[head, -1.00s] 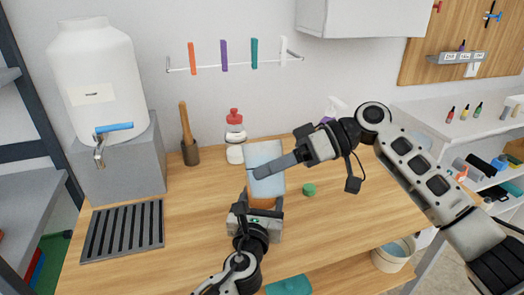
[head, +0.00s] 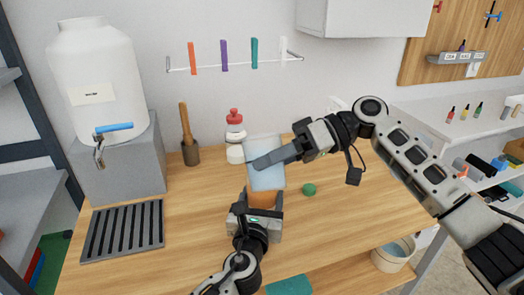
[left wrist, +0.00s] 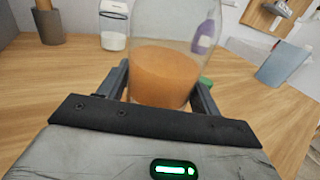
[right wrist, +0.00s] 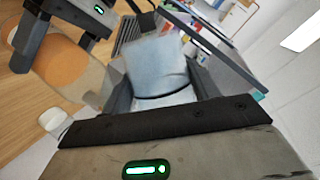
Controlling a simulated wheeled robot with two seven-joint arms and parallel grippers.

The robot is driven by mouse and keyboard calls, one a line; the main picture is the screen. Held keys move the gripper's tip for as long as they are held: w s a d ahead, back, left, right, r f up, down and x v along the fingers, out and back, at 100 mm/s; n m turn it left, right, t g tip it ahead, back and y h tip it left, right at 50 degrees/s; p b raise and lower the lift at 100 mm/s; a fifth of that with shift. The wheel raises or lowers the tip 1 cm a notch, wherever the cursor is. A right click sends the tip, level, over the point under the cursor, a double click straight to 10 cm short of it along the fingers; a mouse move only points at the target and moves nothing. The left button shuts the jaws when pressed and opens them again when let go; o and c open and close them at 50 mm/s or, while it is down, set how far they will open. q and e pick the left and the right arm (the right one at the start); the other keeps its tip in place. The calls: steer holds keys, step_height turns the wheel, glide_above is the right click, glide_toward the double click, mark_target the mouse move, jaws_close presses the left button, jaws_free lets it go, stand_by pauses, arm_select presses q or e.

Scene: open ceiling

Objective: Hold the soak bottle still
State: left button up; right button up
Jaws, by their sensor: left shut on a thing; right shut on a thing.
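The soak bottle (left wrist: 165,70) is clear with orange-brown liquid in its lower part. It stands upright between the fingers of my left gripper (left wrist: 165,88), which is shut on it. In the head view its orange lower part (head: 262,197) shows above my left gripper (head: 255,208). My right gripper (right wrist: 165,95) is shut on a pale blue piece (right wrist: 155,65), possibly cloth. In the head view this pale blue piece (head: 266,172) hides the bottle's upper part; I cannot tell whether they touch. In the right wrist view the bottle (right wrist: 70,68) is left of the piece.
A small green round object (head: 309,189) lies right of the bottle. A red-topped white bottle (head: 235,135) and a pestle in a dark cup (head: 190,152) stand behind. A water tank (head: 97,85) and drain grate (head: 123,230) are left. The right tabletop is clear.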

mark_target(280, 142)
steer(key=shift+w+r+m+g+y, duration=0.2)
steer(key=shift+r+m+g, duration=0.5)
steer(key=shift+m, duration=0.25)
steer(key=shift+w+r+m+g+y, duration=0.1)
steer(key=shift+r+m+g+y, duration=0.1)
steer(key=shift+r+m+g, duration=0.55)
stand_by(2.4)
steer(key=shift+w+r+m+g+y, duration=0.2)
steer(key=shift+w+r+m+g, duration=0.2)
steer(key=shift+m, duration=0.5)
steer(key=shift+w+r+m+g+y, duration=0.3)
steer(key=shift+r+m, duration=0.2)
steer(key=shift+m, duration=0.4)
stand_by(1.5)
